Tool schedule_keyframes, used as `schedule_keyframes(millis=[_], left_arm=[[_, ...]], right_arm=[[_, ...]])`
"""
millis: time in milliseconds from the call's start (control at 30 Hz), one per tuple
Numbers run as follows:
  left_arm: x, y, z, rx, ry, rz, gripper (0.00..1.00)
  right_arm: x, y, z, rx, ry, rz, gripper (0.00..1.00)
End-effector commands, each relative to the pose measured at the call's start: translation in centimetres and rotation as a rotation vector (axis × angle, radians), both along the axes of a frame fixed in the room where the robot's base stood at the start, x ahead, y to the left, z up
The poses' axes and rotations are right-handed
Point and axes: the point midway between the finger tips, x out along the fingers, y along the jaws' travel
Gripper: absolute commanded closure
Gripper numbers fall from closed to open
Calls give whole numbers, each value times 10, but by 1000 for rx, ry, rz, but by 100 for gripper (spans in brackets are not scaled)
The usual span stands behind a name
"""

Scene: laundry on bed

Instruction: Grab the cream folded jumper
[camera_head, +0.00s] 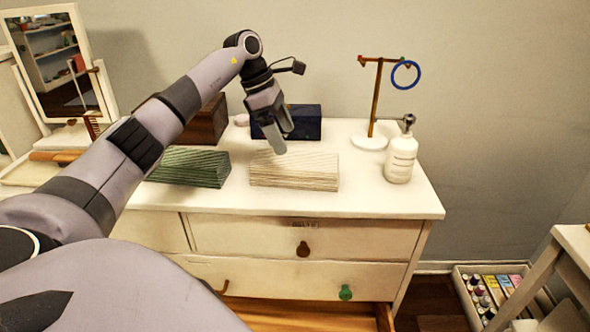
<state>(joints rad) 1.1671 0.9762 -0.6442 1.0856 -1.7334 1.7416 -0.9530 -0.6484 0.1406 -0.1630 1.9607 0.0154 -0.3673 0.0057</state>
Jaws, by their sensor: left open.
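The cream folded jumper (295,173) lies as a flat ribbed block on the white dresser top, near its front edge. My left gripper (284,143) comes in from the left and points down. It is open and appears just above or behind the jumper's back edge, left of its middle. I cannot tell whether the fingertips touch it. Nothing shows between the fingers. My right gripper is out of view.
A green folded jumper (190,167) lies to the left, partly behind my arm. A dark blue box (307,123) and a brown box (209,122) stand behind. A white pump bottle (400,160) and a jewellery stand (374,100) stand right. An open drawer (300,318) shows below.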

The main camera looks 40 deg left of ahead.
Motion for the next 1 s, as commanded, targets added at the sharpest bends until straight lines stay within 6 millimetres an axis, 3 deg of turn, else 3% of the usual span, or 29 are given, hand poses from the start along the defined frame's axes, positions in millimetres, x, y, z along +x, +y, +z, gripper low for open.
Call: schedule_keyframes(millis=[400,733,767,900,1000], left_arm=[[13,-16,-53,-3,2,-2,0],[15,-19,-62,-3,-1,0,0],[15,-19,-61,-3,-1,0,6],[15,-19,-61,-3,-1,0,49],[15,-19,-60,-4,-3,-1,49]], right_arm=[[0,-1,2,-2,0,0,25],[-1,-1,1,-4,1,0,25],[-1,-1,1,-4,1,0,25],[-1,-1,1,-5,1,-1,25],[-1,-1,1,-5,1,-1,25]])
